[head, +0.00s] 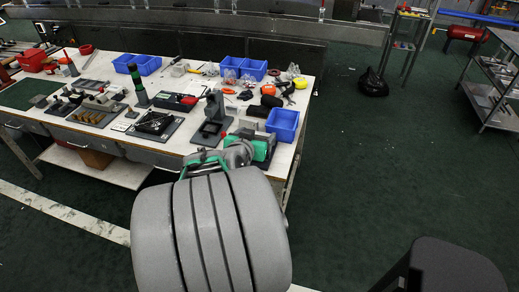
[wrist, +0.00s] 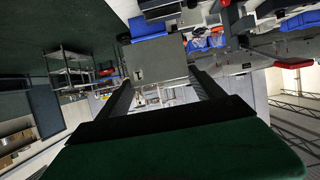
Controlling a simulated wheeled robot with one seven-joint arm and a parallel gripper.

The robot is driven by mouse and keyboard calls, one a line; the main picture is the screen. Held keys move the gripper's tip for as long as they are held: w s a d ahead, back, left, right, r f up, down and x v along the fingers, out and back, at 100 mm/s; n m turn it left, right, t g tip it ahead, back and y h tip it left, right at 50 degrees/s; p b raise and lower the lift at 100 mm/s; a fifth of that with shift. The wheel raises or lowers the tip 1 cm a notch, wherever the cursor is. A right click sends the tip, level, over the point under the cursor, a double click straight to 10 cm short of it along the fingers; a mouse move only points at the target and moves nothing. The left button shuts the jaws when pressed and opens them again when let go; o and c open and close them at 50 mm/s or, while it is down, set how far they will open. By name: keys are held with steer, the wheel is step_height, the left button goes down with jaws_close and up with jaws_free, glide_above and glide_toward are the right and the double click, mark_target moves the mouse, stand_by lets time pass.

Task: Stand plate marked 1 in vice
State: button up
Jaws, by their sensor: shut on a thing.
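In the wrist view, a flat grey plate (wrist: 158,62) with a small dark mark, which looks like a 1, is between the two dark fingers of my gripper (wrist: 162,84). My gripper is shut on the plate, which is clear of the fingertips' far side. I cannot pick out the vice with certainty.
The white workbench (head: 185,150) carries several tools and blue bins, one of them (head: 283,124) at the right edge. A green mat (head: 30,93) lies at the left. A black bag (head: 373,83) and a metal rack (head: 495,85) stand right. Floor between is clear.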

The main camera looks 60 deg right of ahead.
steer(key=w+d+f, duration=0.1)
steer(key=d+f, duration=0.2)
steer(key=d, duration=0.1)
steer(key=w+d+f, duration=0.2)
steer(key=d+f, duration=0.1)
steer(key=d, duration=0.1)
steer(key=w+d+f+p, duration=0.1)
steer(key=w+d+f, duration=0.1)
steer(key=d+f, duration=0.2)
steer(key=shift+d, duration=0.45)
step_height(320, 180, down, 2)
steer(key=shift+w+f+p, duration=0.1)
steer(key=shift+f+p, duration=0.15)
steer(key=shift+p, duration=0.15)
steer(key=shift+f+b, duration=0.35)
steer(key=shift+f, duration=0.1)
steer(key=o, duration=1.6)
steer(key=shift+r, duration=0.1)
